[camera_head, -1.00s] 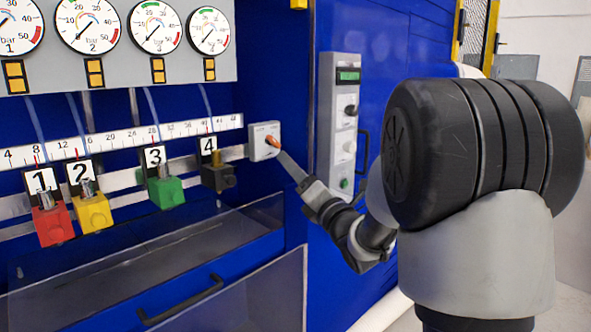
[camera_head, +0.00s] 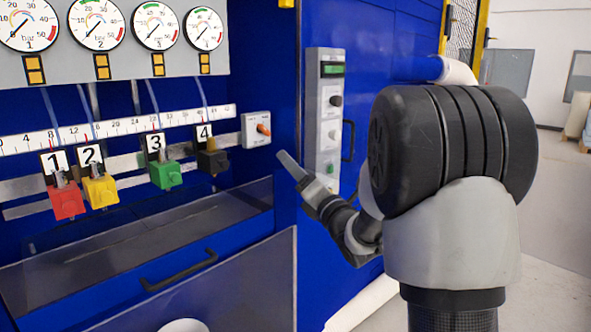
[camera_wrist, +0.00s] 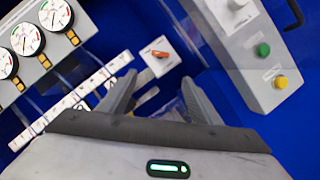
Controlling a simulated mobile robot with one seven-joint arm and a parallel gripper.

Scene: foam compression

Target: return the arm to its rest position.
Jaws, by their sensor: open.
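My gripper (camera_head: 284,158) is in front of the blue machine, below and right of a small grey box with an orange rotary knob (camera_head: 263,129). In the head view a gap shows between the gripper and the knob. In the wrist view both fingers of my gripper (camera_wrist: 160,95) stand apart with nothing between them. The orange knob (camera_wrist: 160,54) lies beyond them on its white plate. My arm (camera_head: 450,230) is bent at the right of the head view, and its elbow hides part of the machine.
A grey control panel (camera_head: 312,120) with buttons is right of the gripper. Red (camera_head: 68,201), yellow (camera_head: 101,191), green (camera_head: 165,174) and black (camera_head: 212,161) numbered blocks sit on a rail under several gauges. Open floor (camera_head: 545,220) lies at right.

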